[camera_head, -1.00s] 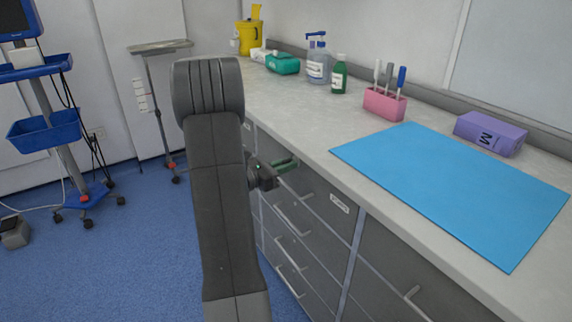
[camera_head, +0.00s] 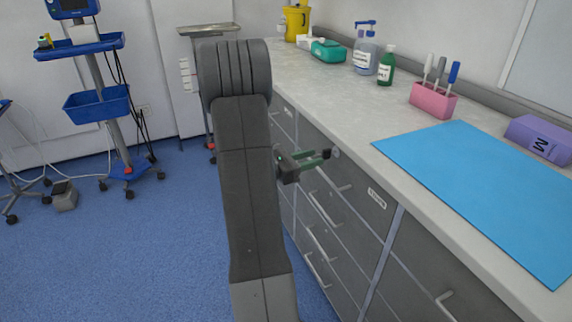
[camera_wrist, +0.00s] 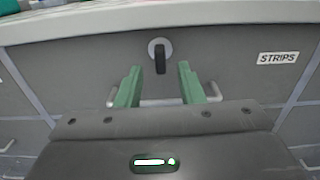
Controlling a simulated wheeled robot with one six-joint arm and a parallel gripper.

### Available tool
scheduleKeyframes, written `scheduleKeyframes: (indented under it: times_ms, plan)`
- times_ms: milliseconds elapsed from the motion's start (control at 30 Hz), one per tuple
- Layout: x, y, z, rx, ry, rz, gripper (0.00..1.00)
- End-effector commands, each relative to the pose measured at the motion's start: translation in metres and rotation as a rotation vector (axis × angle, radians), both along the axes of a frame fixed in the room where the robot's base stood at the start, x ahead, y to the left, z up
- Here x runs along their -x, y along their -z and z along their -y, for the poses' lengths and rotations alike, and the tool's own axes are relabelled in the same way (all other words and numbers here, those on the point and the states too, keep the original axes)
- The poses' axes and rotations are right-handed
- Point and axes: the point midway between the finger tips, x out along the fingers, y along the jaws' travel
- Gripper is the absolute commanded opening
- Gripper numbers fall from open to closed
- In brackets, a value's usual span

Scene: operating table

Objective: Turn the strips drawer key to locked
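The strips drawer is the grey top drawer (camera_wrist: 232,72), marked by a STRIPS label (camera_wrist: 278,58); the label shows small in the head view (camera_head: 377,198). Its key (camera_wrist: 160,57) is a dark upright bar in a round silver lock (camera_wrist: 153,46), near the drawer's top edge. My gripper (camera_wrist: 160,78) has two green fingers standing apart with nothing between them. The key lies just beyond the fingertips, between them in the picture, with no visible contact. In the head view my gripper (camera_head: 326,157) points at the drawer front.
The drawer's bar handle (camera_wrist: 160,102) runs behind and below my fingers. The worktop (camera_head: 330,105) overhangs above, with a blue mat (camera_head: 480,185), a pink holder (camera_head: 432,100) and bottles. Open blue floor (camera_head: 170,250) lies to the left.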

Motion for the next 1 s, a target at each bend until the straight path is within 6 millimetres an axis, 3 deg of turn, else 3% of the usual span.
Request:
scheduleKeyframes:
  times_ms: [200,400,600,1000]
  plan:
    - [0.014,0.0,-0.04,0.001,-0.005,-0.002,0.35]
    - [0.023,0.0,-0.066,0.0,-0.003,-0.001,0.35]
    - [0.029,0.0,-0.078,0.0,0.0,-0.001,0.35]
    - [0.029,0.0,-0.079,0.001,0.001,-0.002,0.35]
